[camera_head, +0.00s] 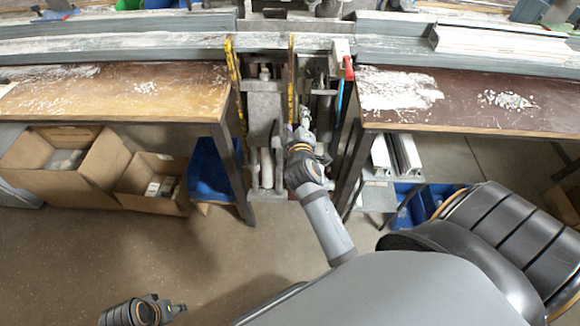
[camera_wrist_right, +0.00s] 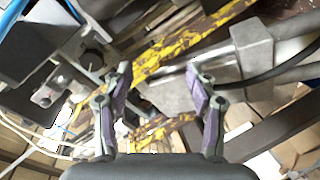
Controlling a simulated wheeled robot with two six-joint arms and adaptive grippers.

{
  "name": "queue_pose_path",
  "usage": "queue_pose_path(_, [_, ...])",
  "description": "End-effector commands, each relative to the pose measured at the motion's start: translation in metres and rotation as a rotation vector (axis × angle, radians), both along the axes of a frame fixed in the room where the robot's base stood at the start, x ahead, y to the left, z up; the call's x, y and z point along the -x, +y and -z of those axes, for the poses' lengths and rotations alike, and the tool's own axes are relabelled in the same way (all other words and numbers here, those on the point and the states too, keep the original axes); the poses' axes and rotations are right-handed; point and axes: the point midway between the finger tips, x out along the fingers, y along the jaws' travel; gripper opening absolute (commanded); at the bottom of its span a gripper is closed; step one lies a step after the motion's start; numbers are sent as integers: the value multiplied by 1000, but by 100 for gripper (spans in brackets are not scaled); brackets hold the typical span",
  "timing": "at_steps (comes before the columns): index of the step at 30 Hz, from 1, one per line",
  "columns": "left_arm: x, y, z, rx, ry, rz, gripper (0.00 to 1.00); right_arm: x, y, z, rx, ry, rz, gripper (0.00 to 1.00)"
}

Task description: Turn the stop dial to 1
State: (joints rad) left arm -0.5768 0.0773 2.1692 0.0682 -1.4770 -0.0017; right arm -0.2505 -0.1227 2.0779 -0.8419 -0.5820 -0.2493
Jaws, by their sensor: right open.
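My right gripper (camera_head: 302,130) reaches into the clamp machine (camera_head: 262,100) between the two tables. In the right wrist view its two purple-grey fingers (camera_wrist_right: 160,78) stand apart with nothing held between them. Beyond them are yellow, worn bars (camera_wrist_right: 185,42) and a grey metal housing (camera_wrist_right: 175,88). A small dark round part (camera_wrist_right: 95,60) with metal fittings lies beyond the left finger; I cannot tell whether it is the stop dial. No dial number is readable. My left arm's end (camera_head: 140,312) is low at the left, away from the machine; its fingers are not clear.
A light wooden table (camera_head: 120,95) is at left and a dark one (camera_head: 470,95) at right, both with white debris. Cardboard boxes (camera_head: 65,180) and a blue bin (camera_head: 207,172) are under the left table. A red-handled part (camera_head: 348,68) is beside the machine. The floor in front is clear.

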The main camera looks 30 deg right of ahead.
Motion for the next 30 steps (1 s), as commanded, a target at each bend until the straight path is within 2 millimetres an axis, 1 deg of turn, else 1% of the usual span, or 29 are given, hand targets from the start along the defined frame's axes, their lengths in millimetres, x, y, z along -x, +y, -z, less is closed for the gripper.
queue_pose_path(1, [0, 0, -7, 0, 0, 0, 40, -1, 3, 8, -15, 22, -11, 58])
queue_pose_path(8, [0, 0, -22, 0, 0, 0, 40, 0, 16, 61, -90, 119, -53, 58])
queue_pose_path(13, [0, 0, -33, 0, 0, 0, 40, 7, 25, 99, -149, 190, -75, 58])
queue_pose_path(18, [0, 0, -43, 0, 0, 0, 40, 18, 32, 135, -206, 259, -89, 58])
queue_pose_path(21, [0, 0, -47, 0, 0, 0, 40, 25, 35, 152, -233, 291, -93, 58])
queue_pose_path(24, [0, 0, -50, 0, 0, 0, 40, 30, 36, 165, -253, 314, -94, 58])
queue_pose_path(30, [0, 0, -52, 0, 0, 0, 40, 35, 38, 175, -271, 332, -94, 58])
